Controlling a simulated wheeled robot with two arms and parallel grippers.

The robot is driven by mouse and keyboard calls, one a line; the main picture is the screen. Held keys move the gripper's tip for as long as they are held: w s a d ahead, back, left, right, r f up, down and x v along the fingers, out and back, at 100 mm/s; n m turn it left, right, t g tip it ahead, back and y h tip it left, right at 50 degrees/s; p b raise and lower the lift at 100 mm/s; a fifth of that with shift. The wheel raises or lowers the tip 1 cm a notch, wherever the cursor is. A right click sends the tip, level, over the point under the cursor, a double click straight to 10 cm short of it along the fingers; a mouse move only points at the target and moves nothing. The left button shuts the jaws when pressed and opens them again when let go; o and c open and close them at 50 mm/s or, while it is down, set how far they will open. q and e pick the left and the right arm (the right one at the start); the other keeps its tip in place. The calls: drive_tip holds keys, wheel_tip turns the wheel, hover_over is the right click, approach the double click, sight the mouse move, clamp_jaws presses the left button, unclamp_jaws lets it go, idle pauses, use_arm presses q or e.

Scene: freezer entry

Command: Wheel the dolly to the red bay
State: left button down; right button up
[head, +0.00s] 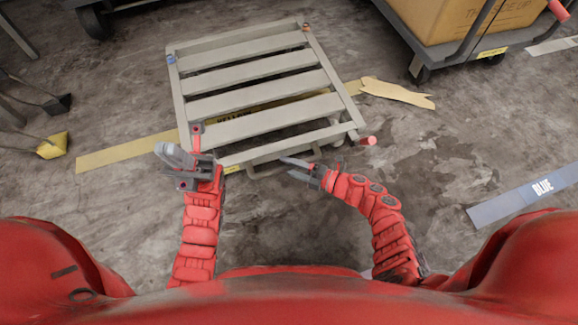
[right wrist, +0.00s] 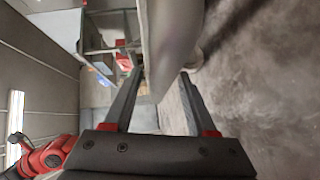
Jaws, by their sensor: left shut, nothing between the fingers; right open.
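The dolly (head: 250,72), a pale grey slatted frame, is on the floor ahead of me in the head view. It lies over a yellow floor strip, with a grey bar loop at its near edge. My left gripper (head: 172,152) is shut and empty by the dolly's near left corner; I cannot tell whether it touches. My right gripper (head: 298,168) is open just in front of the near edge, by the bar loop. In the right wrist view, a grey bar (right wrist: 165,40) stands between the open fingers (right wrist: 158,98). No red bay shows.
A cart with a cardboard box (head: 440,18) stands at the upper right. Torn cardboard (head: 398,93) lies right of the dolly. A blue floor strip marked BLUE (head: 505,203) is at the right. A yellow-ended object (head: 53,146) is at the left. Floor left of the dolly is partly clear.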

drive_tip(key=shift+a, duration=0.1)
clamp_jaws()
idle(1.4)
